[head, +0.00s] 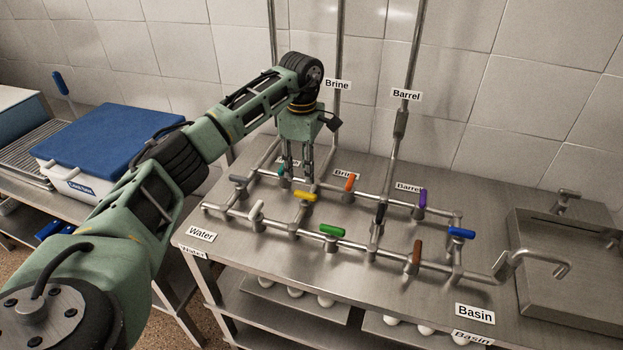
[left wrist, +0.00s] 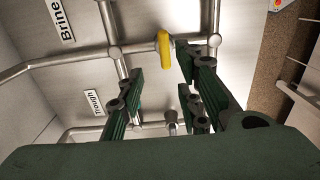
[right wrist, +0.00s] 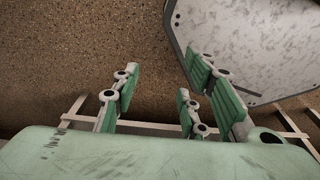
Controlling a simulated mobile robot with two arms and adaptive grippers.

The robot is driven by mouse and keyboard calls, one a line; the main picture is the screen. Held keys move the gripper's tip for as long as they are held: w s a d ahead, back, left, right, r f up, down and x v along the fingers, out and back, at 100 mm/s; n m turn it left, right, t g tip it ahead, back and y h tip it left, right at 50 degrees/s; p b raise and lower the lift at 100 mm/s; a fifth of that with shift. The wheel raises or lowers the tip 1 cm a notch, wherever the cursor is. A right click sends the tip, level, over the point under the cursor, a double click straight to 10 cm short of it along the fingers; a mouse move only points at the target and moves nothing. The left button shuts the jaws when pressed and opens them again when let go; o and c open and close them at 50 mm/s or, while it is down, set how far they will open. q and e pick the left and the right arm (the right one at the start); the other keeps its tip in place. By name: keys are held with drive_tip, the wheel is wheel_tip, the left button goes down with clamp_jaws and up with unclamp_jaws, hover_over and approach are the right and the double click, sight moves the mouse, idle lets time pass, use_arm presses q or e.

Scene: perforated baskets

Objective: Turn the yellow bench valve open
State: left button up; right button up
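The yellow bench valve (head: 305,197) has a bar handle on the steel pipework of the bench, lying roughly left to right in the head view. My left gripper (head: 298,179) points down just behind the yellow handle in that view. In the left wrist view the yellow handle (left wrist: 163,48) shows beyond the gap between the fingertips of my left gripper (left wrist: 160,58), which are apart. Nothing is held, and I cannot tell whether a finger touches the handle. My right gripper (right wrist: 165,80) is open and empty above a brown speckled floor, out of the head view.
Other handles stand close by: teal (head: 281,169), orange (head: 350,182), white (head: 257,210) and green (head: 332,230). Blue (head: 461,233), brown (head: 417,251) and purple (head: 423,197) ones are further right. Vertical pipes rise along the tiled wall. A blue-lidded cooler (head: 110,138) is at left.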

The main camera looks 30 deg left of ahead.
sight(302, 192)
use_arm(q)
drive_tip(key=shift+s+f, duration=0.2)
drive_tip(key=shift+f, duration=0.2)
drive_tip(key=f, duration=0.1)
drive_tip(key=f+p, duration=0.1)
drive_tip(key=f, duration=0.1)
drive_tip(key=f+p, duration=0.1)
drive_tip(key=shift+s+f, duration=0.35)
drive_tip(key=shift+s, duration=0.05)
drive_tip(key=shift+w+f, duration=0.15)
drive_tip(key=shift+f, duration=0.65)
clamp_jaws()
use_arm(e)
drive_tip(key=shift+s+r, duration=0.35)
drive_tip(key=shift+s, duration=0.3)
drive_tip(key=shift+s+r, duration=0.4)
drive_tip(key=shift+s, duration=0.3)
drive_tip(key=shift+s+r, duration=0.35)
drive_tip(key=shift+s, duration=0.3)
